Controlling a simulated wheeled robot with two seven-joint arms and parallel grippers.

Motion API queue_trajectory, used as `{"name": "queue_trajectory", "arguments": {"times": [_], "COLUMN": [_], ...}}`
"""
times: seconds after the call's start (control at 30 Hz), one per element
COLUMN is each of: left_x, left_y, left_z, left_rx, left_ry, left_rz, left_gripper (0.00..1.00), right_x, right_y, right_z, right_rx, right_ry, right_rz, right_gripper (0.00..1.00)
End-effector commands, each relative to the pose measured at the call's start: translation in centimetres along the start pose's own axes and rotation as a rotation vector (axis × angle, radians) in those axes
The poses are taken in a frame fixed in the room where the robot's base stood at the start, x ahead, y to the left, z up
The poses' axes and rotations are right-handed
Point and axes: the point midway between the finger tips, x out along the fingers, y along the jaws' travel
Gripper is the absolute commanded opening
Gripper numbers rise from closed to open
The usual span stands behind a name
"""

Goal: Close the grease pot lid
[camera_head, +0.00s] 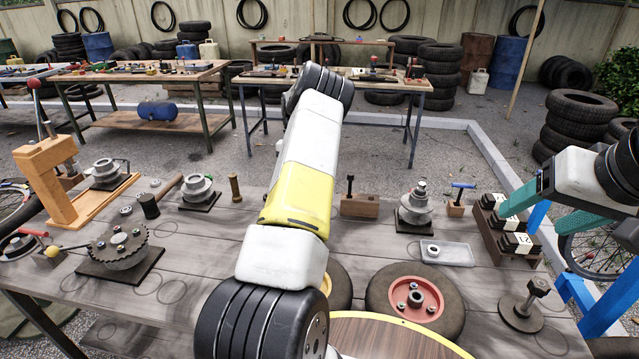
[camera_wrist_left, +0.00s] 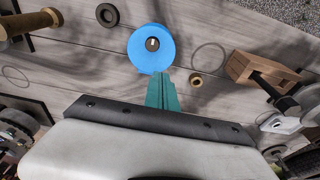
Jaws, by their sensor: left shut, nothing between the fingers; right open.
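In the left wrist view, a round bright-blue piece (camera_wrist_left: 139,58) with a small pale and dark centre shows from above; it looks like the grease pot or its lid. From this angle I cannot tell how far the lid is open. My left gripper (camera_wrist_left: 161,77) is shut and empty, its teal fingertips at the lower edge of the blue piece; I cannot tell whether they touch. In the head view my left arm hides the blue piece and the left gripper. My right gripper (camera_head: 526,200) is open at the right, above labelled dark blocks (camera_head: 514,243), away from the pot.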

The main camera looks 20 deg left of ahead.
Motion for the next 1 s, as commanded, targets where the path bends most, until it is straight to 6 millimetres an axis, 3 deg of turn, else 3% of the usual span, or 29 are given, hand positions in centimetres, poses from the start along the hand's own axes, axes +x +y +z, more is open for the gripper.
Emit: {"name": "queue_trajectory", "arguments": {"times": [0.5, 0.7, 1.0], "left_x": [0.5, 0.6, 0.6], "left_y": [-2.7, -3.0, -3.0], "left_z": [-7.8, -9.0, -9.1], "left_rx": [0.0, 0.001, 0.0], "left_ry": [0.0, 0.0, 0.0], "left_rz": [0.0, 0.0, 0.0], "left_gripper": [0.0, 0.0, 0.0], "right_x": [0.0, 0.0, 0.0], "right_y": [0.0, 0.0, 0.0], "right_z": [0.0, 0.0, 0.0], "right_rx": [0.0, 0.0, 0.0], "right_ry": [0.0, 0.0, 0.0], "right_rz": [0.0, 0.0, 0.0], "right_gripper": [0.68, 0.68, 0.68]}}
